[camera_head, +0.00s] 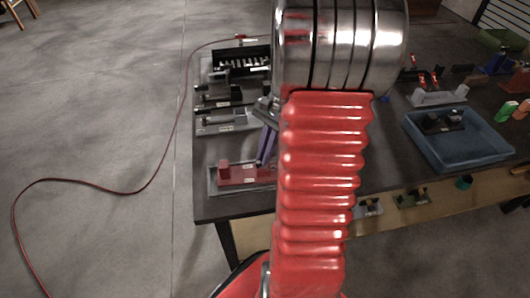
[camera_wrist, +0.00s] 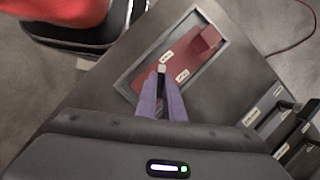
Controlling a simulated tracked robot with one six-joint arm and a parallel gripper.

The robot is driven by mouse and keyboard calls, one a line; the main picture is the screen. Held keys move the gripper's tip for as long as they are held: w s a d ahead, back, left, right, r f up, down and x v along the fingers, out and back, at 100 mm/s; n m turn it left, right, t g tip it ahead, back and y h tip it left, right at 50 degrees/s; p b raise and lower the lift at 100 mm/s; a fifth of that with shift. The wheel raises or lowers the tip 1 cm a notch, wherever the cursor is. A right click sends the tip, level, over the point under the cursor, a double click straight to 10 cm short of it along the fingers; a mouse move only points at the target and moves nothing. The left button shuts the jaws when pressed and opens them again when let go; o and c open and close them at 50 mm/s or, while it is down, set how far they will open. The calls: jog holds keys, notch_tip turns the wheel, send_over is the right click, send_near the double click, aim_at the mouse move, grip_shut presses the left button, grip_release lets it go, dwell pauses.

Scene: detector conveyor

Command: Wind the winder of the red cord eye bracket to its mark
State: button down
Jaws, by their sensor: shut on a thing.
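The red bracket (camera_head: 238,176) sits in a shallow grey tray at the table's near left corner, with an upright red block at one end. It also shows in the wrist view (camera_wrist: 184,68), with two small white labels too blurred to read. My gripper (camera_head: 266,150) has purple fingers and reaches down over the bracket's right end. In the wrist view the fingers (camera_wrist: 161,78) are closed together on a small winder (camera_wrist: 162,68), whose pale tip shows between them. The rest of the winder and its mark are hidden or too small to make out.
A thin red cord (camera_head: 92,181) runs over the floor and up beside the table's left edge. Several grey and black fixtures (camera_head: 222,118) stand behind the bracket. A blue bin (camera_head: 440,160) is at the right. The dark table top is bare around the tray's front.

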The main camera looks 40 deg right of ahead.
jog(key=m, duration=0.2)
jog(key=m+t, duration=0.1)
jog(key=m, duration=0.1)
jog(key=shift+s+t, duration=0.15)
jog(key=shift+t, duration=0.15)
jog(key=shift+s+m+t+h, duration=0.1)
jog(key=shift+m+t+h, duration=0.55)
jog(key=shift+m, duration=1.35)
jog(key=c, duration=1.9)
grip_release()
jog(key=shift+a, duration=0.1)
jog(key=shift+o, duration=0.2)
jog(key=v, duration=1.3)
jog(key=shift+s+d+r, duration=0.15)
jog(key=shift+d+r, duration=0.1)
